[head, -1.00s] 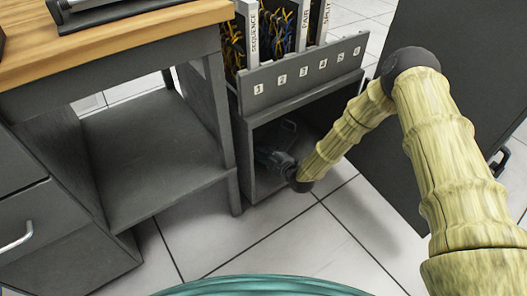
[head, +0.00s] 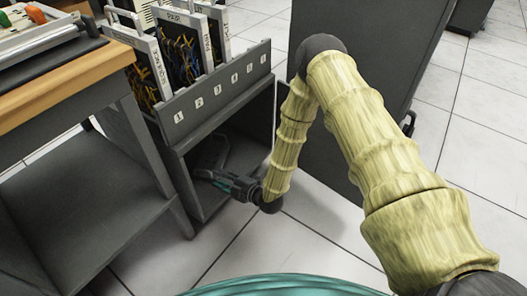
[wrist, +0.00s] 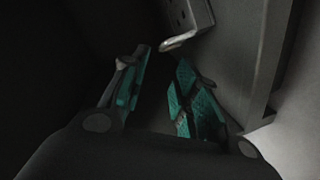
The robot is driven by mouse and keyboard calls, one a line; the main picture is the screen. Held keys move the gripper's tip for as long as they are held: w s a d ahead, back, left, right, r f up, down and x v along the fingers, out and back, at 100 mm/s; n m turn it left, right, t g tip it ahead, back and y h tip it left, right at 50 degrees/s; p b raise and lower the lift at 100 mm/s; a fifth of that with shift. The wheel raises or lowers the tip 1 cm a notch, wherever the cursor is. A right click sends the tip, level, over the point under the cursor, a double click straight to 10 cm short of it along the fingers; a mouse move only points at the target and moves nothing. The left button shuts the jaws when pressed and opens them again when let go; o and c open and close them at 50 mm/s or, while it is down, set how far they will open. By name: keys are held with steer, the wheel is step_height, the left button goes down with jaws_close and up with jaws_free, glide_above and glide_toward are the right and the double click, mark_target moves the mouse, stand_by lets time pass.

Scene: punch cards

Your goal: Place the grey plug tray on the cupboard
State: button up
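The cupboard (head: 187,139) is a dark grey cabinet with its front open and its inside in shadow. My gripper (head: 208,172) reaches into it from the right. In the wrist view my gripper (wrist: 160,82) is open, its teal-padded fingers apart with nothing between them. Just beyond the fingertips is a grey piece with small holes and a pale bent lip or handle, likely the grey plug tray (wrist: 188,16). Most of it is out of frame, and I cannot see contact. In the head view the tray cannot be made out clearly in the shadow.
A numbered rack (head: 222,95) of wired panels stands on top of the cupboard. A dark grey door or panel (head: 330,135) stands to the right, behind my arm. A wood-topped desk (head: 60,85) is on the left. Tiled floor (head: 300,235) is clear in front.

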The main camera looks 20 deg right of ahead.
steer(key=s+d+f+m+g+h, duration=0.2)
steer(key=s+d+f+m+g, duration=0.15)
steer(key=s, duration=0.55)
steer(key=s+d+f+m+g+h, duration=0.25)
steer(key=s+d+m, duration=0.2)
steer(key=s, duration=0.45)
steer(key=s+d+f+m+g+h, duration=0.25)
steer(key=s+m, duration=0.25)
steer(key=s, duration=0.4)
steer(key=s+d+r+m+g+h, duration=0.1)
steer(key=s+d+m+g, duration=0.1)
steer(key=s, duration=0.5)
steer(key=s+d+r+m+g+h, duration=0.1)
steer(key=s+d+m, duration=0.3)
steer(key=s, duration=0.3)
steer(key=shift+d+r+g+h, duration=0.15)
steer(key=shift+d+g+h, duration=0.15)
steer(key=shift+d+g, duration=0.1)
